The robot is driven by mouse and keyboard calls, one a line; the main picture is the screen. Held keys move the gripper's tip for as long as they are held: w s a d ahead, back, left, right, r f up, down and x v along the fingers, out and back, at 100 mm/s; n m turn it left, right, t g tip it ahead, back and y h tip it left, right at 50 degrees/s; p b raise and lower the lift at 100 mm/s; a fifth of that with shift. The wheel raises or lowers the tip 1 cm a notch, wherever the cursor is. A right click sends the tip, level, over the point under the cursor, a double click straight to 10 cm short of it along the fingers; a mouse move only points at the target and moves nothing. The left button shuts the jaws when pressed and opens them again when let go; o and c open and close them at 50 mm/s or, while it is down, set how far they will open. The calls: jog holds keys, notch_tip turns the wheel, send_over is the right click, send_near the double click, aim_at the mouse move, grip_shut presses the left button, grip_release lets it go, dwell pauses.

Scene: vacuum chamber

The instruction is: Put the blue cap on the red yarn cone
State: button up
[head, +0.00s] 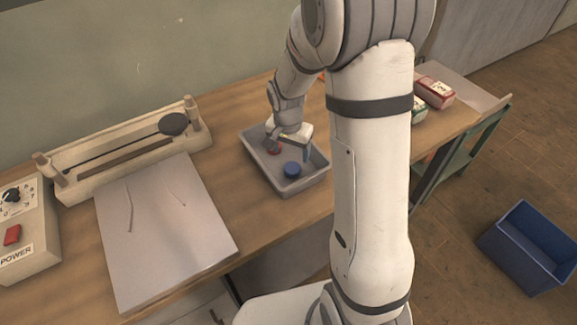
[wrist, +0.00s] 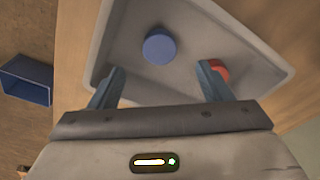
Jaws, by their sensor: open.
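The blue cap (head: 291,169) is a short round piece lying in the grey tray (head: 262,176). It also shows in the wrist view (wrist: 160,46), ahead of the gap between my fingers and apart from them. My gripper (head: 290,148) is open and empty above the tray; its two fingers show in the wrist view (wrist: 161,72). A red round piece (wrist: 219,69) lies in the tray, partly hidden by the right finger; I cannot tell that it is a yarn cone. A small orange-red patch (head: 322,77) shows at my arm's edge, mostly hidden.
A white board (head: 165,230), a wooden stand with a dark rod (head: 120,150) and a power box (head: 25,235) occupy the table's left. Red-and-white packages (head: 434,91) lie at the right. A blue bin (head: 530,245) stands on the floor. The tray's walls surround the cap.

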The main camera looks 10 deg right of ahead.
aim_at(293, 167)
jog(key=shift+w+d+f+p, duration=0.15)
jog(key=shift+f+p, duration=0.15)
jog(key=shift+f, duration=0.95)
jog(key=shift+w+d+f+p, duration=0.1)
jog(key=shift+f+p, duration=0.15)
jog(key=shift+f, duration=1)
jog(key=shift+w+d+f+p, duration=0.15)
jog(key=shift+f+p, duration=0.15)
jog(key=shift+f, duration=0.95)
jog(key=shift+s, duration=0.1)
jog(key=shift+c, duration=0.3)
jog(key=c, duration=1)
